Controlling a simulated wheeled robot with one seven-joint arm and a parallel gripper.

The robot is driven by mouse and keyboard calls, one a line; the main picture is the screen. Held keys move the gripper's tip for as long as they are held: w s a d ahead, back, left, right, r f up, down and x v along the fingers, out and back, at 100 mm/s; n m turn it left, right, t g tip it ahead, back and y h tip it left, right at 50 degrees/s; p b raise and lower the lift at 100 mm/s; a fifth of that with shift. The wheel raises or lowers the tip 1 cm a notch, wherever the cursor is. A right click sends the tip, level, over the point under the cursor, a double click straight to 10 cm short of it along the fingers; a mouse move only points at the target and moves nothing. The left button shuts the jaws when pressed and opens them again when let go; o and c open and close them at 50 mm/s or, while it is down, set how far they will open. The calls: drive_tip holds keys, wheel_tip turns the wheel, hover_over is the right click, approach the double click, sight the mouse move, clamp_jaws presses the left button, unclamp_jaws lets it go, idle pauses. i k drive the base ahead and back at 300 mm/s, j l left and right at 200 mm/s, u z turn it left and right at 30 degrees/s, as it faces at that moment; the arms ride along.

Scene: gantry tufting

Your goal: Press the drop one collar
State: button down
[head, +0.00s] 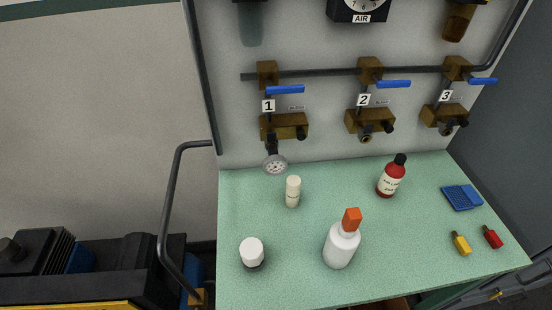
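Drop one is the left of the three drops on the grey panel, marked by a white label "1" (268,106). Its brass block (290,127) hangs below a blue lever valve (285,89). Under the block's left end is a dark coupling (272,146), where the collar appears to be; its detail is too small to tell. A small round gauge (275,165) hangs right below the coupling, just above the bench top. My gripper is not in view.
The green bench top (300,230) holds a white bottle with orange cap (341,245), a red bottle (391,178), a cream cylinder (292,192) and a white-capped jar (251,253). Drops 2 (370,122) and 3 (444,116) are at right. A bent rail (172,210) stands left.

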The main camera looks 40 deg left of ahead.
sight(271, 136)
drive_tip(key=u, duration=1.55)
drive_tip(key=i, duration=0.5)
